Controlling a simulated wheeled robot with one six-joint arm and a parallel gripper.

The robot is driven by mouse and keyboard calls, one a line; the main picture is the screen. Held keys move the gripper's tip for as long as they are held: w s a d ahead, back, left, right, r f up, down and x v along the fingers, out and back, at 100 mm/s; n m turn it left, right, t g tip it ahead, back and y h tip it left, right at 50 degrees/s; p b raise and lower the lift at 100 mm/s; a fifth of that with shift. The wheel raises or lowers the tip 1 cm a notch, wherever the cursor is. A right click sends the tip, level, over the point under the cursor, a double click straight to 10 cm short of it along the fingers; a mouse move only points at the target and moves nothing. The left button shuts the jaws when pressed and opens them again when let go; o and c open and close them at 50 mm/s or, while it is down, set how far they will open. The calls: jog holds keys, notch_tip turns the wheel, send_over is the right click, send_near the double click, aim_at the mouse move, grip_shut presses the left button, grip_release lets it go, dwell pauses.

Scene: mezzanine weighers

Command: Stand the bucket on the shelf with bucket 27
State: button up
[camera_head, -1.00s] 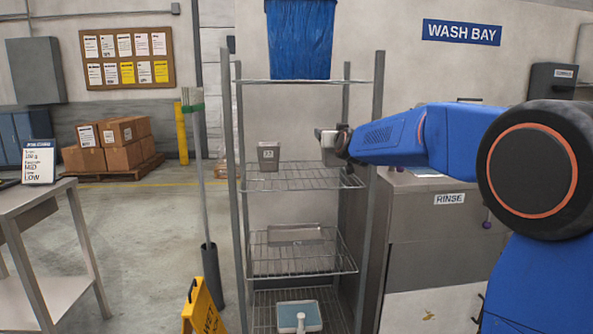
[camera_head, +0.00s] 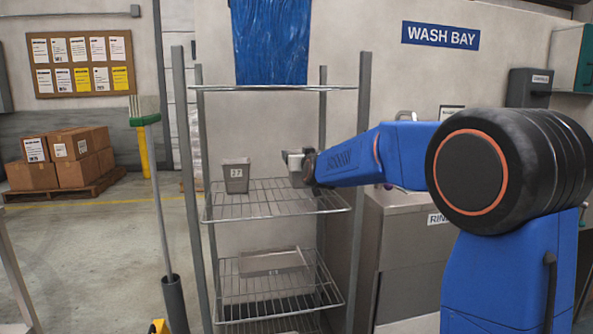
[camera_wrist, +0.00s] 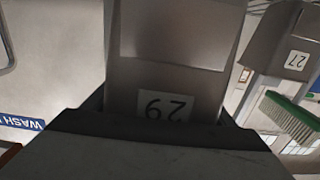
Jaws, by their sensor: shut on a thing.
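A grey metal bucket labelled 27 (camera_head: 236,177) stands upright on the upper wire shelf (camera_head: 290,203), towards its left. It also shows at the upper right of the wrist view (camera_wrist: 290,50). My gripper (camera_head: 301,163) is shut on a second grey bucket (camera_head: 293,158) at the right part of that shelf, to the right of bucket 27 with a gap between. The held bucket fills the middle of the wrist view (camera_wrist: 175,75); its label appears inverted and seems to read 29. I cannot tell whether its base touches the shelf.
A blue sheet (camera_head: 270,40) hangs above the rack's top shelf (camera_head: 285,88). A lower shelf holds a shallow metal tray (camera_head: 272,262). Rack posts stand close to my arm on the right. A broom (camera_head: 145,112) stands left of the rack, and a steel rinse unit (camera_head: 405,235) stands right.

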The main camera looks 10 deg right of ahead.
jog(key=shift+f, duration=2.2)
jog(key=shift+f, duration=0.1)
jog(key=o, duration=1.5)
jog(key=s, duration=1.1)
jog(key=s+d+f+g, duration=0.2)
jog(key=s+f+g, duration=0.2)
jog(key=s, duration=1.2)
jog(key=s+d+f+g, duration=0.1)
jog(key=s+f+g, duration=0.3)
jog(key=s+f, duration=0.7)
jog(key=s+d+f+g, duration=0.2)
jog(key=s+f+g, duration=0.3)
jog(key=s, duration=1.7)
jog(key=shift+s+d+f, duration=0.1)
jog(key=shift+d+f, duration=0.05)
jog(key=shift+f, duration=0.5)
jog(key=shift+s+d+f, duration=0.1)
jog(key=shift+d+f, duration=0.05)
jog(key=shift+f, duration=0.45)
